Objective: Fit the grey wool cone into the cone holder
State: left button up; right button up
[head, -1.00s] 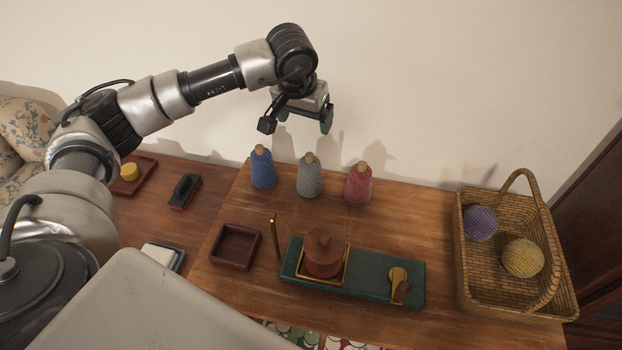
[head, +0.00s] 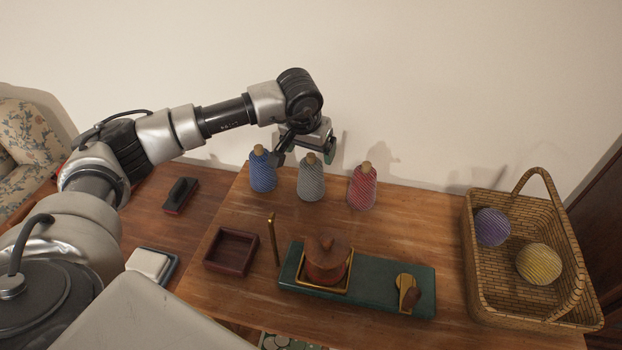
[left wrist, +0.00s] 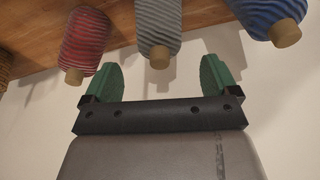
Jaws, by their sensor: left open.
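The grey wool cone (head: 311,184) stands upright at the back of the wooden table, between a blue cone (head: 263,172) and a red cone (head: 362,188). My left gripper (head: 305,152) is open and empty, just above and behind the grey cone's top. In the left wrist view the grey cone (left wrist: 158,25) shows between and beyond the two green fingertips (left wrist: 162,72), apart from them. I cannot tell for sure which fixture is the cone holder; a green board (head: 375,284) carries a brass square frame with a brown lidded pot (head: 327,262). My right gripper is not in view.
A thin brass post (head: 273,240) stands beside a dark red square tray (head: 231,266). A brass piece (head: 406,289) sits at the board's right end. A wicker basket (head: 482,297) with purple and yellow balls stands right. Table between the red cone and basket is clear.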

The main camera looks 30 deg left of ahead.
aim_at(311, 155)
pick_arm(q)
jog(key=x, duration=0.5)
jog(key=shift+b, duration=0.3)
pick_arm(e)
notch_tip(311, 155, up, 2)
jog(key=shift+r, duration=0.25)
pick_arm(q)
jog(key=c, duration=1.4)
